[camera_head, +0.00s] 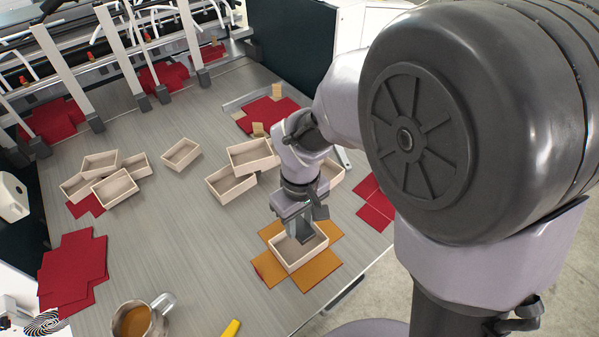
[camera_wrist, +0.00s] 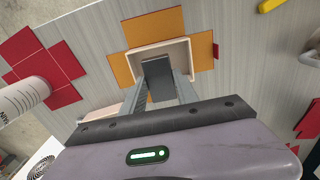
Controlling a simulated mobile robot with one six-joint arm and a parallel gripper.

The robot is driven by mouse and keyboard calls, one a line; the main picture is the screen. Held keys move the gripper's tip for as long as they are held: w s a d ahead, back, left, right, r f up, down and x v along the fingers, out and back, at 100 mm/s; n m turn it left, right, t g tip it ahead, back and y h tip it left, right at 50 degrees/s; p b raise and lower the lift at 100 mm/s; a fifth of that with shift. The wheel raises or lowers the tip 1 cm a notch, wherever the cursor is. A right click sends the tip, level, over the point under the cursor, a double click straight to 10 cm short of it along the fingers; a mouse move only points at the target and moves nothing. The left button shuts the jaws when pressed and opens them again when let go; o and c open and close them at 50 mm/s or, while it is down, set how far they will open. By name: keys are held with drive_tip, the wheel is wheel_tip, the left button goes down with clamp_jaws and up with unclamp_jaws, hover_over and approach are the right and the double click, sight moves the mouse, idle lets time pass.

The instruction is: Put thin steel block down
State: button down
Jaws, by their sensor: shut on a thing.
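My gripper (camera_head: 298,232) points down over an open pale box (camera_head: 293,263) near the table's right edge. It is shut on the thin steel block, a dark grey slab that shows between the fingers in the wrist view (camera_wrist: 157,72). The block is over or inside the box. I cannot tell whether it touches the box floor. In the head view my gripper mostly hides the block. The box sits on an orange cross-shaped sheet (camera_head: 322,266), whose flaps stick out around it.
Several open pale boxes (camera_head: 181,153) stand about the table (camera_head: 150,222). Red cross-shaped sheets (camera_head: 72,265) lie at left, back and right. A mug with brown contents (camera_head: 134,320) and a yellow-handled object (camera_head: 230,329) are at the front. White machine posts (camera_head: 119,48) stand at the back.

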sight(299, 247)
wheel_tip(299, 247, down, 8)
drive_tip(key=b, duration=0.2)
drive_tip(key=shift+s+a+f+b, duration=0.1)
drive_tip(key=shift+a+b, duration=0.05)
drive_tip(key=shift+b, duration=0.2)
drive_tip(key=c, duration=1.4)
unclamp_jaws()
drive_tip(key=o, duration=0.5)
